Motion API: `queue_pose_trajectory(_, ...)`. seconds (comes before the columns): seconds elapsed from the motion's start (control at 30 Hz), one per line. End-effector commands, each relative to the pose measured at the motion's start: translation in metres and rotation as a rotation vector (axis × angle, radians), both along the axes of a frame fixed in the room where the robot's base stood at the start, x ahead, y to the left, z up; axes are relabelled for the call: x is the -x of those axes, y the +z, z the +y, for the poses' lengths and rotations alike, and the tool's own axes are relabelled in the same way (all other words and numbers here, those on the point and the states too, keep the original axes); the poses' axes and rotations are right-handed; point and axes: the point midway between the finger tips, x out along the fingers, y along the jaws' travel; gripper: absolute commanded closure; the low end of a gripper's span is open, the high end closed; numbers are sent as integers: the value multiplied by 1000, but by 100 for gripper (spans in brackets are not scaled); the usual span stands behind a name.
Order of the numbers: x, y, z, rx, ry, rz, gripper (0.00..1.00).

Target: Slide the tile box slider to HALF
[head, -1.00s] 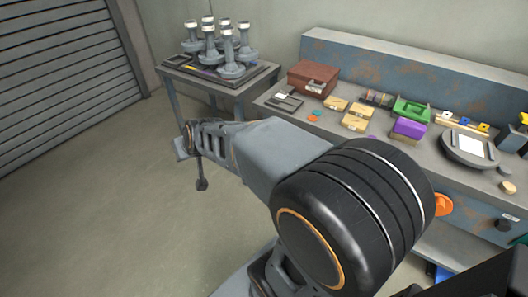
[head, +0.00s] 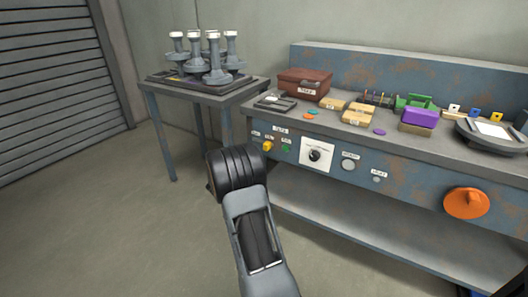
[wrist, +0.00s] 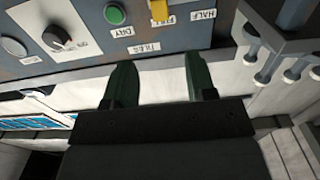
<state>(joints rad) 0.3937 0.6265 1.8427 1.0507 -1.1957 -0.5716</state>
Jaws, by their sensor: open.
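The yellow slider knob (head: 268,146) sticks out of the blue-grey front panel, below a row of small white labels near the bench's left end. In the wrist view the knob (wrist: 159,10) shows at the top edge, partly cut off. It is beside a partly covered label, with the HALF label (wrist: 203,14) apart to its right and the TILES label (wrist: 145,48) below. My gripper (wrist: 160,80) is open and empty, its two dark green fingers apart, short of the knob in the picture. In the head view my arm hides the fingers.
Beside the slider are a green button (wrist: 115,15) and a dark dial (wrist: 57,38). An orange knob (head: 466,203) sits farther right on the panel. Boxes and a brown case (head: 304,84) stand on the bench. A side table (head: 205,92) stands left; the floor before it is clear.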

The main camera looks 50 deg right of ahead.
Motion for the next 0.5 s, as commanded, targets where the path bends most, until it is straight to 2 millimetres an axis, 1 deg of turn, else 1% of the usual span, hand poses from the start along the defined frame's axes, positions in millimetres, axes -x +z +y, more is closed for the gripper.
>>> queue_pose_trajectory(0.03, -2, -2, -10, 1, -2, -1, 49)
queue_pose_trajectory(0.3, -15, -2, -61, 0, 1, -1, 49)
queue_pose_trajectory(0.5, -22, -2, -90, -1, 2, -2, 49)
